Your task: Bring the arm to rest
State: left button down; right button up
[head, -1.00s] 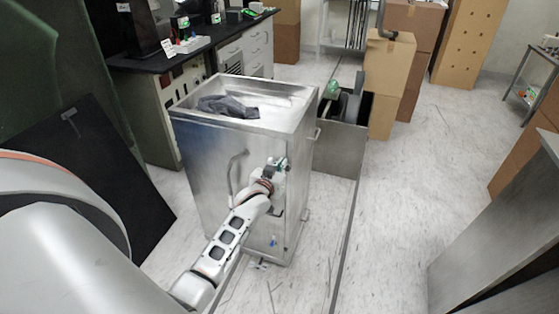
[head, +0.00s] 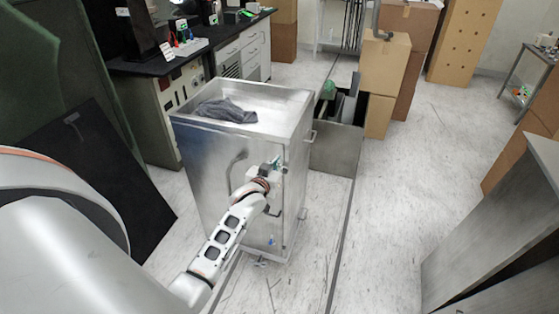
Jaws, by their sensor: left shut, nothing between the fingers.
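My left arm (head: 222,243) reaches in from the lower left. Its gripper (head: 276,164) is shut and empty, in front of the upper front of a steel cabinet cart (head: 213,155). I cannot tell whether the fingertips touch the cart. A bent handle (head: 233,168) on the cart's front is just left of the gripper. My right gripper is not in view.
A dark cloth (head: 226,111) lies in the cart's open top tray. An open metal bin (head: 335,148) stands behind it at the right. Cardboard boxes (head: 385,65) are stacked farther back. A metal panel (head: 500,220) is at the lower right. Clear floor (head: 405,185) lies between.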

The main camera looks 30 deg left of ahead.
pick_arm(q)
jog(key=v, duration=0.7)
jog(key=shift+s, duration=0.3)
